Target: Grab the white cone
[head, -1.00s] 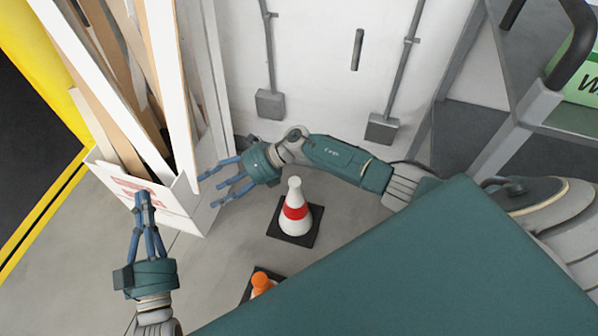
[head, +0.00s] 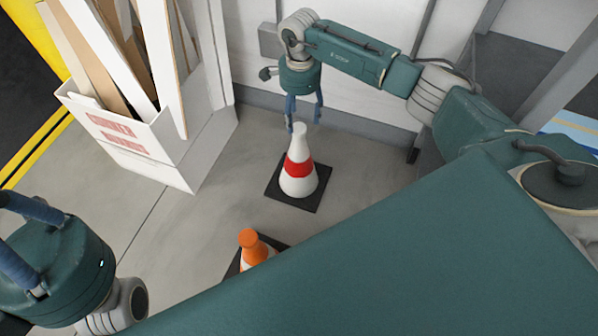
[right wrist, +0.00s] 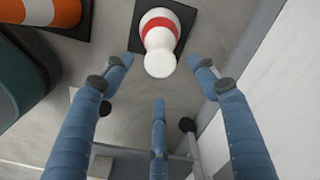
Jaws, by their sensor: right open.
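The white cone (head: 299,176) with a red band stands upright on its square black base on the floor, at the middle of the head view. In the right wrist view the white cone (right wrist: 159,45) is at the top centre, its tip toward the camera. My right gripper (head: 304,122) is open and empty, pointing down just above and behind the cone tip. In the right wrist view its blue fingers (right wrist: 160,75) are spread around the tip, apart from it. My left gripper (head: 20,240) is at the lower left, its fingertips cut off by the frame edge.
An orange cone (head: 250,245) stands in front of the white one, partly hidden by my body. A white box of boards (head: 150,150) stands at the left. The wall is close behind my right gripper. Grey floor (head: 190,220) between box and cones is clear.

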